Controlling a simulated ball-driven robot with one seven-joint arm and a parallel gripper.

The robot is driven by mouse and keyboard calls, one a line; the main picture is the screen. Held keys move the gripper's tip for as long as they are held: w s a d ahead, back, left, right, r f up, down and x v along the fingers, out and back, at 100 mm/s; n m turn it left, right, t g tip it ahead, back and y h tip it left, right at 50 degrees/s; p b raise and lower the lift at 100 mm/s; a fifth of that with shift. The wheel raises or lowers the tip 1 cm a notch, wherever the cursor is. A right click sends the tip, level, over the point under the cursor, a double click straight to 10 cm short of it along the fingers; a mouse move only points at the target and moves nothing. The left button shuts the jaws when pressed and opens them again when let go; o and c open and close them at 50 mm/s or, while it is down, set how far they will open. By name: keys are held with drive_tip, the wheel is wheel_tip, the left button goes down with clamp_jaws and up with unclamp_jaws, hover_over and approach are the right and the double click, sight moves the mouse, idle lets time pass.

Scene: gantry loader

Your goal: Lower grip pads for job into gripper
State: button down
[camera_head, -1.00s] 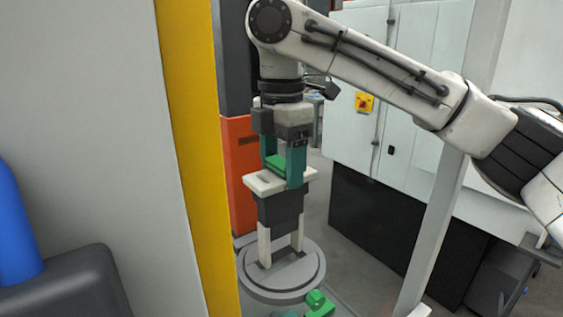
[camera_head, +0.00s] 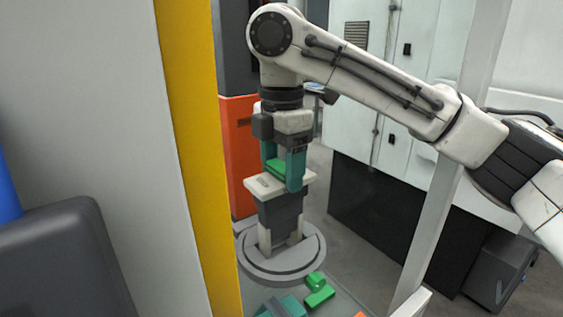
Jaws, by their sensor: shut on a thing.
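My gripper (camera_head: 282,170) has teal fingers and is shut on a green block (camera_head: 276,167) at the top of a pale plate (camera_head: 264,186). Under the plate is a dark grey body (camera_head: 282,212) with two pale legs (camera_head: 265,238), which I take to be the grip pads. The stack looks about upright. The legs stand over the middle of a round grey base (camera_head: 281,262), and their lower ends seem to enter its recess. I cannot tell how deep they sit or whether they touch the bottom.
Loose green pieces (camera_head: 319,292) and a teal piece (camera_head: 285,306) lie in front of the round base. A yellow post (camera_head: 190,150) stands close on the left, and a pale post (camera_head: 432,220) on the right. An orange panel (camera_head: 239,150) and white cabinet (camera_head: 405,100) are behind.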

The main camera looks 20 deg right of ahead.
sight(282, 227)
drive_tip(key=shift+f+b, duration=0.6)
drive_tip(key=shift+f, duration=1.05)
drive_tip(key=shift+f, duration=0.35)
drive_tip(key=shift+f+b, duration=1.15)
drive_tip(key=shift+f, duration=1.3)
drive_tip(key=shift+f, duration=0.25)
drive_tip(key=shift+f+b, duration=0.65)
drive_tip(key=shift+f, duration=1.2)
drive_tip(key=shift+c, duration=0.4)
unclamp_jaws()
